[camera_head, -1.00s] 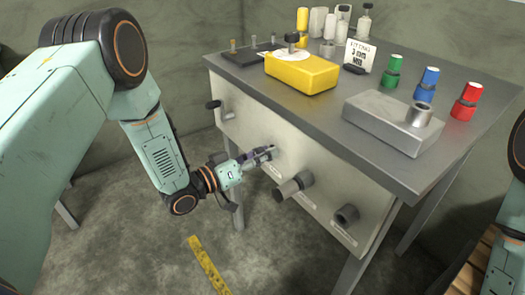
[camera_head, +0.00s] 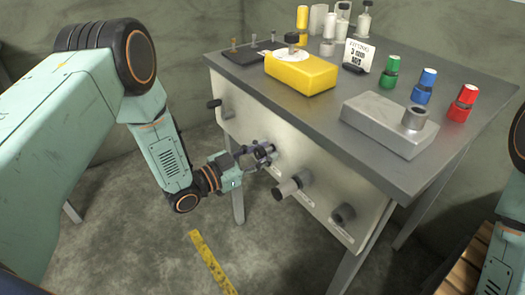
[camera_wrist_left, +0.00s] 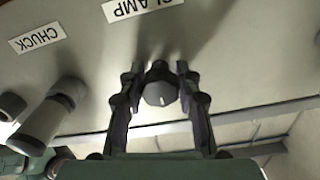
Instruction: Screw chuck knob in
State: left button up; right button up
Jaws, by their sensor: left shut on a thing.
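A white panel under the bench front carries a row of knobs. My left gripper (camera_head: 262,152) is at the panel, shut on a small grey knob (camera_wrist_left: 160,90) by the label CLAMP (camera_wrist_left: 140,5). In the left wrist view, upside down, its two fingers stand on either side of this knob. The chuck knob (camera_head: 290,186), a thick grey cylinder, sticks out from the panel to the right of my gripper. It also shows in the left wrist view (camera_wrist_left: 45,120), near the label CHUCK (camera_wrist_left: 37,32). My right gripper is out of view.
Another grey knob (camera_head: 343,214) sits further right on the panel, and a dark handle (camera_head: 214,104) at its left end. On the bench top are a yellow box (camera_head: 302,72), a grey block (camera_head: 385,122) and coloured bottles (camera_head: 463,103). The floor below is open.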

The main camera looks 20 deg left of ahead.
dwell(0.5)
pick_arm(q)
jog(key=o, duration=1.2)
jog(key=shift+s+a, duration=0.1)
jog(key=v, duration=1.1)
jog(key=shift+s+a, duration=0.25)
jog(key=shift+s, duration=0.05)
